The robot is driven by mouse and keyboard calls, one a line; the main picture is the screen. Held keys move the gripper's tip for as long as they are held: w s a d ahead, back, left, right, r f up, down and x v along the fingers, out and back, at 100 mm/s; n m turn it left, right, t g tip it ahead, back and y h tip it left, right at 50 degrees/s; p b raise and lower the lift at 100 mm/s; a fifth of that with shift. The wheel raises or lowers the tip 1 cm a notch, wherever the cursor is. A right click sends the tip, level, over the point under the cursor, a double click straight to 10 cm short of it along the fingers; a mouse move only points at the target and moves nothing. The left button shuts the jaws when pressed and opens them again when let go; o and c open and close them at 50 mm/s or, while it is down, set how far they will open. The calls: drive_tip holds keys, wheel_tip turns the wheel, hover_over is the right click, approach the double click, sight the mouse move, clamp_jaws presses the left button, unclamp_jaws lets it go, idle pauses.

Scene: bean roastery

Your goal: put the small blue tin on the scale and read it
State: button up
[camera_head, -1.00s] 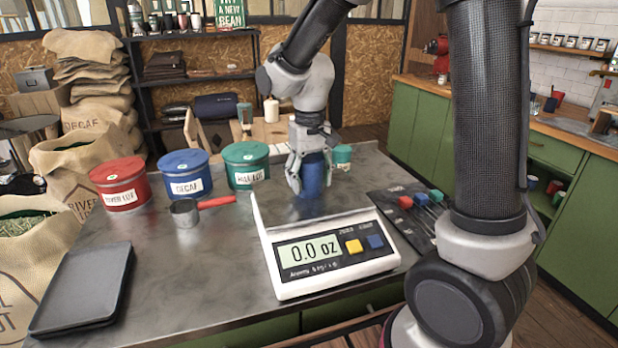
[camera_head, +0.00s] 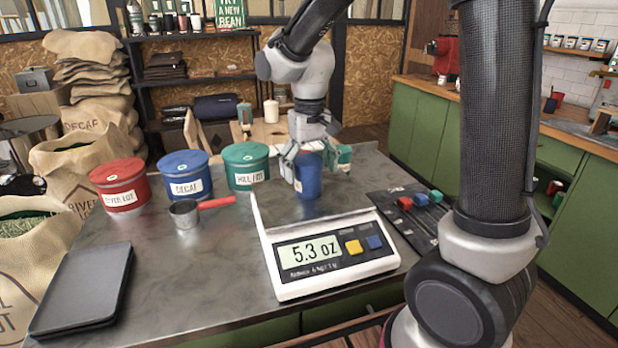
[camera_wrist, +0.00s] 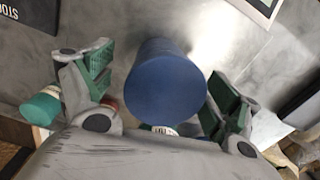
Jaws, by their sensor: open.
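The small blue tin (camera_head: 309,186) stands upright on the plate of the white scale (camera_head: 376,262). The scale's display (camera_head: 310,254) reads 5.3 oz. My gripper (camera_head: 308,178) is open, with its fingers on either side of the tin's upper part. In the wrist view, the tin's round blue top (camera_wrist: 165,88) sits between the two spread green-padded fingers, with a gap visible on each side. The tin's far side is hidden in the head view.
Labelled red (camera_head: 121,186), blue (camera_head: 186,177) and green (camera_head: 246,167) canisters stand at the back left. A red-handled scoop (camera_head: 187,214) lies before them. A dark flat case (camera_head: 82,287) is front left.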

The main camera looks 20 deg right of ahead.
wheel_tip(320, 180, up, 9)
drive_tip(key=shift+r, duration=0.1)
drive_tip(key=shift+d+r, duration=0.15)
drive_tip(key=s+d+m+t, duration=0.1)
drive_tip(key=s+d+t, duration=0.1)
drive_tip(key=s+d, duration=0.5)
drive_tip(key=s+d+t, duration=0.2)
drive_tip(key=s+d, duration=0.5)
drive_tip(key=s, duration=0.6)
drive_tip(key=shift+d+m, duration=0.3)
drive_tip(key=shift+m, duration=0.1)
